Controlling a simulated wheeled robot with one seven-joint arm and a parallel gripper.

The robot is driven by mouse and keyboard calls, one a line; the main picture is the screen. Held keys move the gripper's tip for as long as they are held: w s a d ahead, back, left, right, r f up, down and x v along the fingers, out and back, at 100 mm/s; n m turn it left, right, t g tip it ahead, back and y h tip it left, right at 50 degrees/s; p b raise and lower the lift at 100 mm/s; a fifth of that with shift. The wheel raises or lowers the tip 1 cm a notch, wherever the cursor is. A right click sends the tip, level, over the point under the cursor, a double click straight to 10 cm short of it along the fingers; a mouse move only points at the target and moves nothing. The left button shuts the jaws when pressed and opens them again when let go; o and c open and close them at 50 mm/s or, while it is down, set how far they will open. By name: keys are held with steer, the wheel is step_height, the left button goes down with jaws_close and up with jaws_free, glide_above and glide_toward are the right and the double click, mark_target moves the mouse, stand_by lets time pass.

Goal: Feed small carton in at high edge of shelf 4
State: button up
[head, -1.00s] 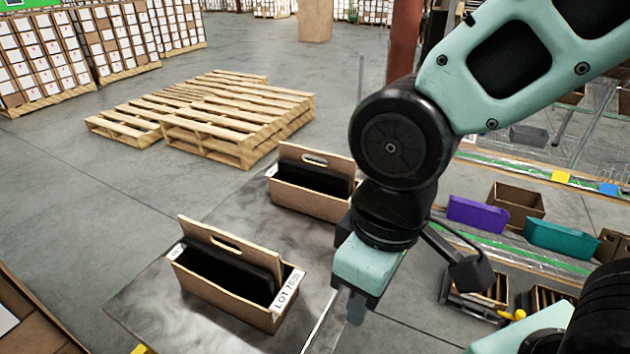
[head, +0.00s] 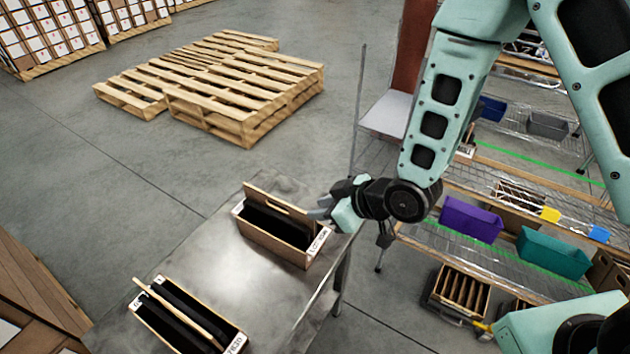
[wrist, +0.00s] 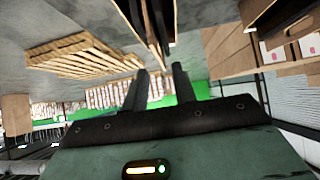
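Two open brown cartons with black contents stand on the grey table (head: 215,237): a far carton (head: 283,248) and a near carton (head: 165,327). I cannot tell which is the small carton. My gripper (head: 322,206) is beside the right end of the far carton; contact is unclear. In the wrist view, its two dark fingers (wrist: 160,80) are apart with nothing between them. A carton with dark contents (wrist: 128,12) shows beyond them at the top. A wire shelf rack (head: 500,180) stands at the right; I cannot read which level is shelf 4.
On the rack are a purple bin (head: 470,220), a teal bin (head: 553,252) and a grey bin (head: 546,125). A slotted brown box (head: 460,294) is low by the rack. Wooden pallets (head: 215,90) lie on the floor behind the table.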

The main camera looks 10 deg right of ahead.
mark_target(297, 209)
steer(key=b+x, duration=0.1)
steer(key=x, duration=0.1)
steer(key=b+x, duration=0.1)
steer(key=x, duration=0.2)
steer(key=b+x, duration=0.1)
steer(key=x, duration=0.1)
steer(key=shift+w+f, duration=0.3)
steer(key=shift+w, duration=0.2)
steer(key=shift+b+x, duration=0.75)
steer(key=shift+x, duration=0.3)
steer(key=shift+a+r, duration=0.1)
steer(key=shift+r, duration=0.05)
jaws_close()
